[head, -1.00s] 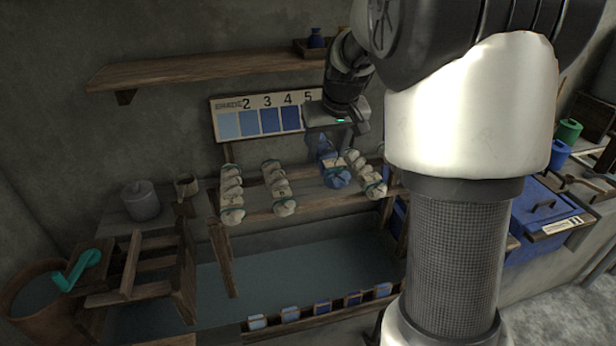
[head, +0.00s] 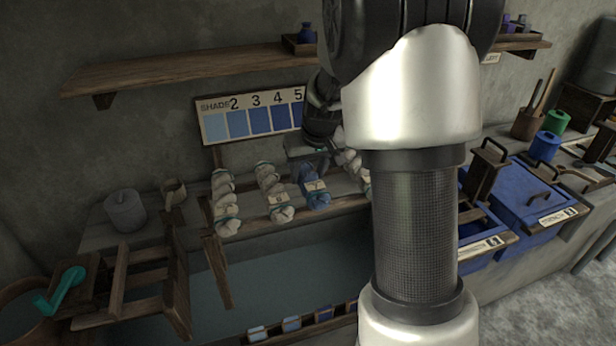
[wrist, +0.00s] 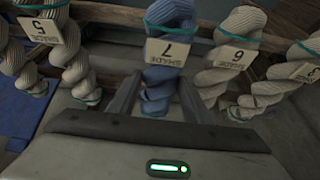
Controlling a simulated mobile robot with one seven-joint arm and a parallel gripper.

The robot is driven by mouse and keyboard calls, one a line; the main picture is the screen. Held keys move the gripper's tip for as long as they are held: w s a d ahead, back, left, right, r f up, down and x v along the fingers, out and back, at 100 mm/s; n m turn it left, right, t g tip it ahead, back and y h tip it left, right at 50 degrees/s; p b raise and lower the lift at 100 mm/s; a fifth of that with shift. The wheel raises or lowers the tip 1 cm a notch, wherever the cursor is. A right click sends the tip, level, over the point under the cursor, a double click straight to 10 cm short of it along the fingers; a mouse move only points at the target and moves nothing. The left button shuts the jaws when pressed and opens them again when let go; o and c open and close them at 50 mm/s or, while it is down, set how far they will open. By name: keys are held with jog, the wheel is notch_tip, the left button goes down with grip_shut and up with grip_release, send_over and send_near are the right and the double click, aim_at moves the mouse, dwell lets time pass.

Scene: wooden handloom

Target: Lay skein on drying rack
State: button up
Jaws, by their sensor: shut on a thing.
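The blue skein (head: 316,188), tagged SHADE 7, is in a row with undyed cream skeins on a wooden rail (head: 345,203), apparently the drying rack. My gripper (head: 309,160) is at the upper end of the blue skein. In the wrist view my gripper (wrist: 157,98) has a finger on either side of the blue skein (wrist: 170,60) and is shut on it. Cream skeins tagged 5 (wrist: 37,32) and 6 (wrist: 238,55) flank it. I cannot tell whether the rail bears the blue skein's weight. My arm hides the row's right end.
A shade board (head: 250,115) and a shelf (head: 180,75) are on the wall behind. A wooden frame (head: 135,285) stands at left. Blue lidded vats (head: 530,195) stand at right. Small blue swatches (head: 291,324) line a low strip in front.

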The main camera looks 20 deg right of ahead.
jog(key=shift+f, duration=0.55)
jog(key=shift+f, duration=0.2)
jog(key=o, duration=1.3)
jog(key=shift+c, duration=0.2)
